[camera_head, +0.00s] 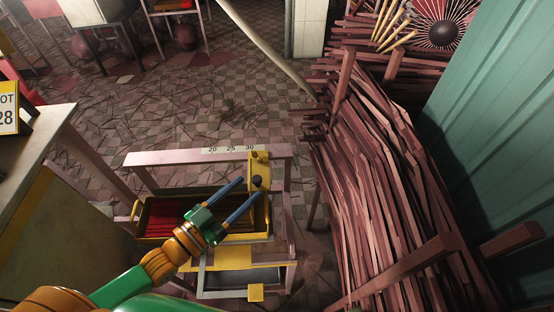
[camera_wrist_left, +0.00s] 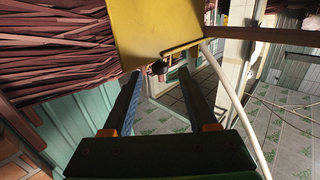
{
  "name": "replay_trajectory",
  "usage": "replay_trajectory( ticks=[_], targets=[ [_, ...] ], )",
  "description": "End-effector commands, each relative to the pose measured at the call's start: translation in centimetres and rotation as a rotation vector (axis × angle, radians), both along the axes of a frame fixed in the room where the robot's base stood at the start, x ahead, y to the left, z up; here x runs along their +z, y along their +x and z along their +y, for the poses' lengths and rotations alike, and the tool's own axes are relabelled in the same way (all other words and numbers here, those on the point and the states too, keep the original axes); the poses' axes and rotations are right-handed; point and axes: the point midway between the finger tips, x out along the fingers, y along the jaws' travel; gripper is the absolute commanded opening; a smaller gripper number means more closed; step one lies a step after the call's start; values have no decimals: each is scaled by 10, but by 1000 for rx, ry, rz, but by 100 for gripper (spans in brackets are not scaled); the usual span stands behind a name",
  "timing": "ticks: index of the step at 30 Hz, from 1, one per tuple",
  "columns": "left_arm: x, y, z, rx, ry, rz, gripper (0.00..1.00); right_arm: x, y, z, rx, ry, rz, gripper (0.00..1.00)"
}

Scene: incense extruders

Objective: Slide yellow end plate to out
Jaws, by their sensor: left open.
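The yellow end plate (camera_head: 258,160) stands at the right end of a pinkish frame, by a rail (camera_head: 190,158) marked 20, 25 and 30. A dark round knob (camera_head: 258,181) sits on its front. My left gripper (camera_head: 252,187) is open, its two blue fingers pointing at the plate with the knob close to their tips. In the left wrist view the yellow plate (camera_wrist_left: 160,30) fills the top middle, and the small dark knob (camera_wrist_left: 159,67) shows between the fingertips of my left gripper (camera_wrist_left: 159,75). I cannot tell whether the fingers touch the knob. My right gripper is not in view.
A yellow-rimmed tray (camera_head: 137,215) with red sticks lies below the rail, under my left arm. A large heap of reddish sticks (camera_head: 365,180) stands close on the right. A table (camera_head: 40,135) stands at the left. The tiled floor behind has scattered sticks.

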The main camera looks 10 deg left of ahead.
Motion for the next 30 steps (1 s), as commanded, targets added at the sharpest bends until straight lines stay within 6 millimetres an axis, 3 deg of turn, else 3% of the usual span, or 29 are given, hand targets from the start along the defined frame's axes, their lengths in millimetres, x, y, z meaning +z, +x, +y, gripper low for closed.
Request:
replay_trajectory(
  ticks=[10,21,22,28,30],
  targets=[
    [0,49,-27,1,1,-3,58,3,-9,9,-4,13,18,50],
    [-1,59,-33,0,2,0,58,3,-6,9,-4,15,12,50],
    [-1,59,-33,-1,2,0,56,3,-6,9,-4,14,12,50],
    [-1,59,-33,-1,1,0,2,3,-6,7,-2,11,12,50],
    [-1,59,-33,-1,1,0,0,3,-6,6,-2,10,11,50]
  ],
)
